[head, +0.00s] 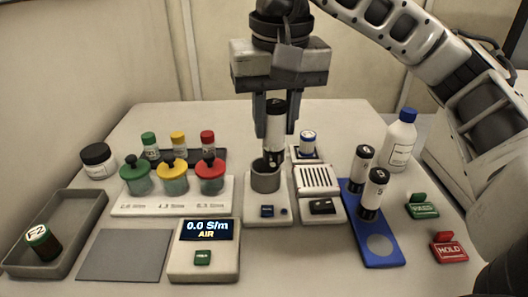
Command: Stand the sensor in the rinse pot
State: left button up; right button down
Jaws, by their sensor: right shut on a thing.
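My right gripper (275,112) points down over the middle of the table, shut on a black and white cylinder, the sensor (274,140). The sensor is upright, with a mark on its dark top. The grey rinse pot (265,181) stands on a white base directly below it. The sensor's lower end is at the pot's rim; I cannot tell whether it is inside or just above and behind. My left gripper is not in view.
Two similar cylinders (375,190) stand on a blue rack (385,256) with an empty round spot. Left are lidded jars (173,178), a grey tray (75,222) and a meter (205,262) reading "0.0 S/m AIR". A slotted white block (318,180) and a white bottle (400,145) are right.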

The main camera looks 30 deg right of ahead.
aim_at(268, 130)
jog(key=w+f, duration=0.2)
jog(key=f, duration=0.1)
jog(key=w+d+f, duration=0.1)
jog(key=w+f, duration=0.1)
jog(key=f, duration=0.1)
jog(key=w+d+f+b, duration=0.1)
jog(key=w+f, duration=0.1)
jog(key=f, duration=0.1)
jog(key=shift+d+f, duration=0.15)
jog(key=shift+d, duration=0.1)
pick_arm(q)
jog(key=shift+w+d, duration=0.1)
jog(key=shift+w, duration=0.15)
pick_arm(e)
jog(key=shift+f, duration=0.15)
jog(key=shift+f, duration=0.2)
jog(key=c, duration=1.1)
grip_release()
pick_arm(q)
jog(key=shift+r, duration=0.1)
pick_arm(e)
jog(key=shift+r, duration=0.2)
